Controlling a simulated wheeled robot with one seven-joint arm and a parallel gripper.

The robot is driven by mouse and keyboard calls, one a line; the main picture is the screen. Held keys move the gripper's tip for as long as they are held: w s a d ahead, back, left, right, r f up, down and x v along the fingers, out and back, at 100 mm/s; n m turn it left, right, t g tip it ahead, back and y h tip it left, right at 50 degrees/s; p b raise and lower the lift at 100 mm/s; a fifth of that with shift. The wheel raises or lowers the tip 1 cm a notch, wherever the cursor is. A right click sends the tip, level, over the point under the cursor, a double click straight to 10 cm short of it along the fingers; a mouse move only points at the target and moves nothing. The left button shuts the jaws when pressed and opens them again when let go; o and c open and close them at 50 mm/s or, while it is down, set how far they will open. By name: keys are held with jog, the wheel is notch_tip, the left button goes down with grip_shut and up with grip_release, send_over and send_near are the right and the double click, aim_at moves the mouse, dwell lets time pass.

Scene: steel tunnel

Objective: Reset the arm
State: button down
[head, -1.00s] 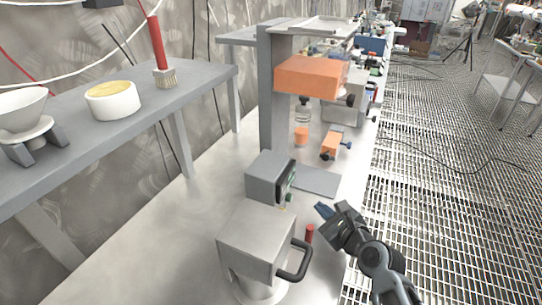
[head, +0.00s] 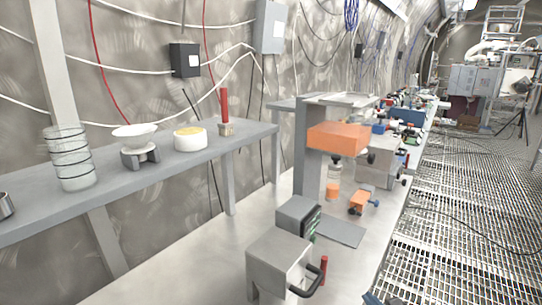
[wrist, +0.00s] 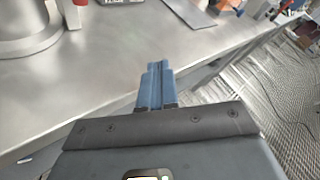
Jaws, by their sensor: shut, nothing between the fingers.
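My gripper (wrist: 156,85) shows in the wrist view with its blue fingers together and nothing between them. It is over the front edge of the metal bench (wrist: 100,75). In the head view only a small blue tip (head: 371,299) shows at the bottom edge; the rest of my arm is out of that picture. A grey box-shaped device with a black handle (head: 278,262) stands on the bench left of the tip. A red cylinder (head: 323,270) stands beside the handle.
An orange-headed stand (head: 338,138) and a small orange clamp-like object (head: 362,202) are farther along the bench. Open grating floor (head: 465,220) lies right.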

jog(key=s+d+f+n+h, duration=0.15)
jog(key=s+n, duration=0.45)
jog(key=s, duration=0.7)
jog(key=s+f+n+h, duration=0.1)
jog(key=s+f+n, duration=0.1)
jog(key=s+n, duration=0.8)
jog(key=s+a+r+n, duration=0.1)
jog(key=s+r+n, duration=0.5)
jog(key=s, duration=0.5)
jog(key=s+a+r+n, duration=0.2)
jog(key=s+r+n, duration=0.4)
jog(key=s+r, duration=0.5)
jog(key=shift+s+a, duration=0.3)
jog(key=shift+s, duration=0.35)
jog(key=shift+d, duration=0.1)
